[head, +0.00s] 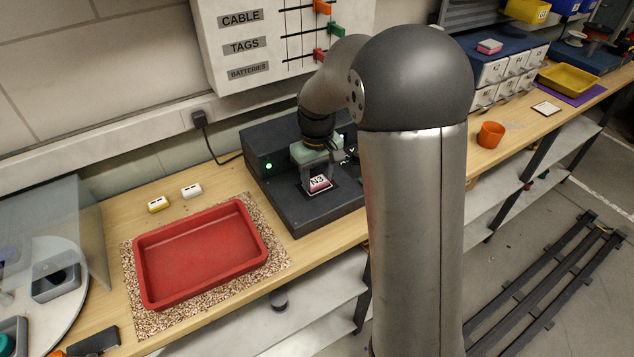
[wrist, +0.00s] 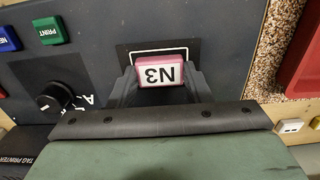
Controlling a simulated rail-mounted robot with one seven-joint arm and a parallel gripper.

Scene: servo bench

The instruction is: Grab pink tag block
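The pink tag block (head: 319,183), with a white face marked N3, sits in the white-outlined square on the dark tag printer (head: 296,210). In the wrist view the pink tag block (wrist: 161,74) lies between my two fingertips, its label upside down. My gripper (head: 318,174) points down over the printer with a finger on each side of the block. In the wrist view my gripper (wrist: 161,82) looks open, with narrow gaps beside the block. Another pink block (head: 489,46) lies on top of the drawer unit at the back right.
A red tray (head: 200,255) on a speckled mat (head: 128,262) stands left of the printer. A yellow tag (head: 158,204) and a white tag (head: 191,190) lie behind it. The printer's knob (wrist: 55,97) is near my fingers. An orange cup (head: 490,135) stands to the right.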

